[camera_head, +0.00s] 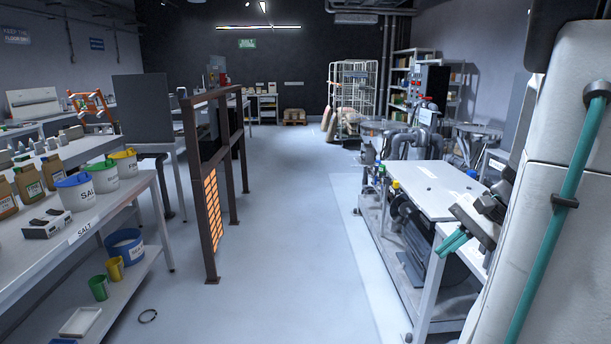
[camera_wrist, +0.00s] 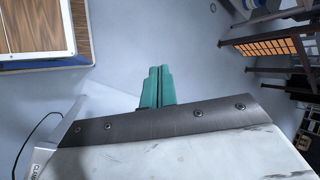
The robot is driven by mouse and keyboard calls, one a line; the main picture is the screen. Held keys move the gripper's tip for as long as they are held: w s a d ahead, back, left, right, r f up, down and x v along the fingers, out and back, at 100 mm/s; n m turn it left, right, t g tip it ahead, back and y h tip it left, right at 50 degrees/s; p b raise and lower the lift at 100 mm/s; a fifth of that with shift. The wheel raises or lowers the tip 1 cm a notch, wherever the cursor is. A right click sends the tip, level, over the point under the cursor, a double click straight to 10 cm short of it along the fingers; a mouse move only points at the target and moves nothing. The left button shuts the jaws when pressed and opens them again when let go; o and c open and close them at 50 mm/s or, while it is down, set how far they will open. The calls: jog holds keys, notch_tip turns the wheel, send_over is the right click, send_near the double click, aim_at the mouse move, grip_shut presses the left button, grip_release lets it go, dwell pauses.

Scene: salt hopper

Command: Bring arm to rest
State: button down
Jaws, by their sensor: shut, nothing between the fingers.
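My gripper (camera_head: 453,241) shows at the right of the head view, its teal fingers together and empty. It hangs beside the front corner of the white-topped machine bench (camera_head: 432,176); whether it touches the bench I cannot tell. In the wrist view the closed teal fingers (camera_wrist: 157,88) point away over the grey floor (camera_wrist: 180,50), with nothing between them. My arm fills the right edge of the head view and hides part of the bench behind it.
A shelf (camera_head: 160,195) with salt tubs and jars stands at the left. A brown metal frame with an orange grille (camera_head: 213,205) stands left of centre. A wire cage trolley (camera_head: 356,88) is at the back. The aisle floor (camera_head: 290,220) is clear.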

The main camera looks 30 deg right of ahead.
jog(key=s+a+r+n+g+h, duration=0.1)
jog(key=a+n, duration=0.6)
jog(key=a, duration=0.7)
jog(key=s+a+r+n+g+h, duration=0.2)
jog(key=a+n, duration=0.6)
jog(key=a, duration=0.6)
jog(key=shift+s+a+r+g+h, duration=0.3)
jog(key=shift+r+h, duration=0.35)
jog(key=shift+h, duration=0.55)
jog(key=shift+d, duration=0.1)
